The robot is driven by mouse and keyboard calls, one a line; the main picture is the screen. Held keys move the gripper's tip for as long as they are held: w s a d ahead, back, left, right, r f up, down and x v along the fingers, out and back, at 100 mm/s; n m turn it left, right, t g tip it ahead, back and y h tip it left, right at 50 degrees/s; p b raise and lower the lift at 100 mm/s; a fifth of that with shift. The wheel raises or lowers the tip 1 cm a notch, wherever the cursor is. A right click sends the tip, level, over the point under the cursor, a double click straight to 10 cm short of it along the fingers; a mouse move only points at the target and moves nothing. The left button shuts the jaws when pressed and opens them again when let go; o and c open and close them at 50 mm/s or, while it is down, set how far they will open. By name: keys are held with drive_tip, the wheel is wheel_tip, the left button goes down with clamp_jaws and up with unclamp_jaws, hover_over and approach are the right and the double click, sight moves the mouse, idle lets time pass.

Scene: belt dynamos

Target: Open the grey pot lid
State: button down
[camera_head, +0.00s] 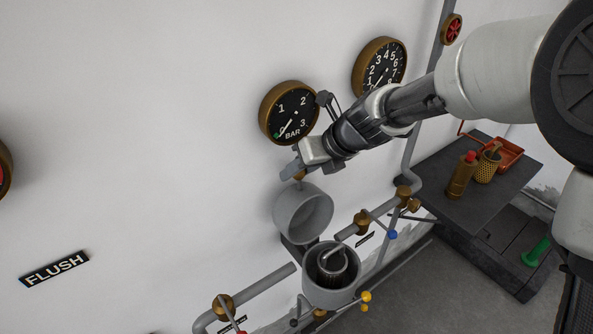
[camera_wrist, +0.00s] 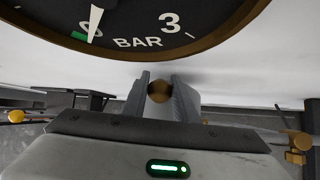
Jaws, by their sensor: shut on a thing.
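The grey pot (camera_head: 331,289) is mounted low on the wall pipework, and its round mouth is uncovered with a grey inner part visible inside. The grey pot lid (camera_head: 304,213) is tilted up above and behind the pot, its hollow underside facing outward. A small brass knob (camera_head: 299,175) shows at the lid's top. My gripper (camera_head: 291,170) is at this knob, above the lid. In the wrist view, the two fingers of my gripper (camera_wrist: 159,95) are closed around the round brass knob (camera_wrist: 159,91). The lid body is hidden in the wrist view.
A brass-rimmed gauge (camera_head: 289,113) is on the wall close behind my gripper, with a second gauge (camera_head: 379,67) to its right. Pipes with a blue-knobbed valve (camera_head: 392,234) run beside the pot. A dark table (camera_head: 440,190) with bottles stands at right.

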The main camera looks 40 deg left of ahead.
drive_tip(key=shift+s+d+f, duration=0.15)
drive_tip(key=shift+d+f, duration=0.05)
drive_tip(key=shift+f, duration=0.2)
drive_tip(key=c, duration=1.6)
unclamp_jaws()
drive_tip(key=shift+o, duration=0.8)
drive_tip(key=shift+r, duration=0.2)
drive_tip(key=v, duration=1.7)
drive_tip(key=shift+r, duration=0.15)
